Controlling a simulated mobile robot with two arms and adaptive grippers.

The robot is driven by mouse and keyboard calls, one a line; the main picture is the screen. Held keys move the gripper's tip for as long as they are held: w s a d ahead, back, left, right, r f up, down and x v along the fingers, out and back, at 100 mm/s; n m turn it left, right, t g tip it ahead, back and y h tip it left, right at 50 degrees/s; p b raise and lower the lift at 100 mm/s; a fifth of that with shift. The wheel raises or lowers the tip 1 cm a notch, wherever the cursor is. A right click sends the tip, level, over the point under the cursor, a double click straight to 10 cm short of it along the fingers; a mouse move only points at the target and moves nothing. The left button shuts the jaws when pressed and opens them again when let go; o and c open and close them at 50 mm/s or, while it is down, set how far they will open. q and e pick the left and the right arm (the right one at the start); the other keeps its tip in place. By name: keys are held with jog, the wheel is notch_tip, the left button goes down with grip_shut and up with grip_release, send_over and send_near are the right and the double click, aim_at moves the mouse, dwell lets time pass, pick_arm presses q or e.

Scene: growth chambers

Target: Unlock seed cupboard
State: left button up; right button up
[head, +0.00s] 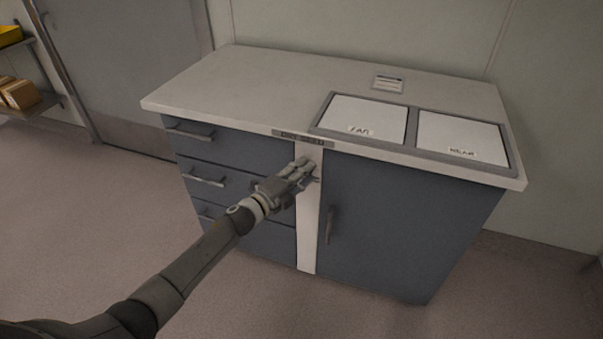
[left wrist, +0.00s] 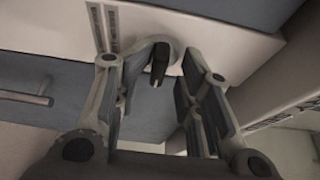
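The seed cupboard's dark blue door (head: 400,220) with an upright handle (head: 330,224) is on the right of the counter unit in the head view, and it is shut. A pale upright strip (head: 309,225) separates it from the drawers. My left gripper (head: 302,170) is at the top of this strip, below a dark label plate (head: 303,138). In the left wrist view, a round grey lock with a dark key-like piece (left wrist: 158,65) shows between the fingers of my left gripper (left wrist: 152,80). The fingers are apart, one on each side of it. My right gripper is not in view.
Drawers with bar handles (head: 204,180) are left of the strip. The countertop (head: 250,85) holds a framed pair of white panels (head: 362,119) and a small card (head: 388,83). A shelf with boxes (head: 20,94) stands far left. The floor in front is clear.

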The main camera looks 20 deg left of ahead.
pick_arm(q)
jog(key=shift+s, duration=0.15)
jog(key=v, duration=1.1)
jog(key=shift+s+a, duration=0.2)
jog(key=shift+s, duration=0.15)
